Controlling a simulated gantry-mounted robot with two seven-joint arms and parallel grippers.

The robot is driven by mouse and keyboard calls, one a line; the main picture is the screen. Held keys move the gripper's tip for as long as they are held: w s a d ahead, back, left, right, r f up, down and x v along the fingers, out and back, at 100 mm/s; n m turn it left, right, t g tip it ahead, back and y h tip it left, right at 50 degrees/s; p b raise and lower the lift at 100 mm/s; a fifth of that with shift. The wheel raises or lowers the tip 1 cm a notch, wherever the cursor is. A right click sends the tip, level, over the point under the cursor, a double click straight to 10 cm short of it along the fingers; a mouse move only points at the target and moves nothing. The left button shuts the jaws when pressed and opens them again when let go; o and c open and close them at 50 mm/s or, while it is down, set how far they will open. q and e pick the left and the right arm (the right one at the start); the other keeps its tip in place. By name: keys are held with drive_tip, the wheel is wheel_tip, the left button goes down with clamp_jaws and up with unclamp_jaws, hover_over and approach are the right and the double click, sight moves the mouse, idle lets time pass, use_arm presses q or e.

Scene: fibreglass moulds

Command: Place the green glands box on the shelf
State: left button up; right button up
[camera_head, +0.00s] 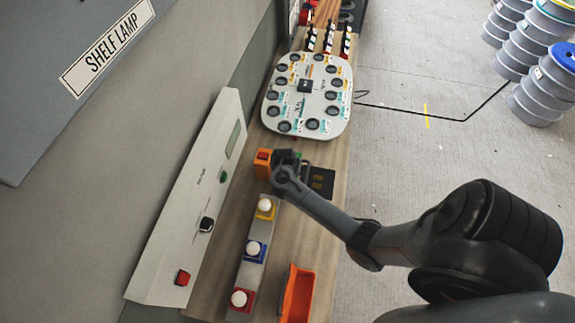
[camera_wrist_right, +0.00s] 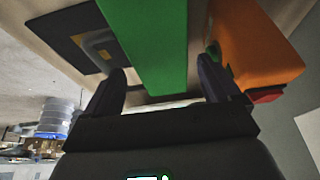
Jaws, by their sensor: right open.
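The green glands box (camera_wrist_right: 150,40) shows in the right wrist view as a long green block between the fingers of my right gripper (camera_wrist_right: 163,88). The fingers are open, with a gap on both sides of the box. In the head view my right gripper (camera_head: 286,161) is over the workbench (camera_head: 336,150), beside an orange box with a red button (camera_head: 263,164), and it mostly hides the green box. The orange box also shows right of the green box in the wrist view (camera_wrist_right: 250,48). The shelf cannot be made out clearly. My left gripper is not in view.
A dark mat (camera_head: 320,182) lies right of the gripper. A row of colored push buttons (camera_head: 254,249), an orange bin (camera_head: 297,292) and a sloped white control panel (camera_head: 195,205) are nearer. A round-cornered white board (camera_head: 310,95) lies farther back. Grey drums (camera_head: 540,90) stand on the floor.

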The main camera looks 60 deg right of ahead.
drive_tip(key=p+v, duration=0.1)
drive_tip(key=v, duration=0.4)
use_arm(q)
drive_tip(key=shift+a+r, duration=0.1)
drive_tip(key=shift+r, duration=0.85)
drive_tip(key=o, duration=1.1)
use_arm(e)
drive_tip(key=s+a+r+n+y, duration=0.1)
drive_tip(key=s+a+r+n, duration=0.3)
drive_tip(key=a, duration=0.3)
drive_tip(key=s+a+r+n+t+y, duration=0.1)
drive_tip(key=s+a+r+n+y, duration=0.1)
drive_tip(key=s+a+r+n, duration=0.2)
drive_tip(key=s+a+r+n+t+y, duration=0.1)
drive_tip(key=s+a+r+n, duration=0.3)
drive_tip(key=s+a+n, duration=0.3)
drive_tip(key=s+a, duration=0.1)
drive_tip(key=a, duration=0.4)
drive_tip(key=shift+n, duration=0.4)
drive_tip(key=shift+d+r, duration=0.1)
drive_tip(key=shift+r, duration=0.05)
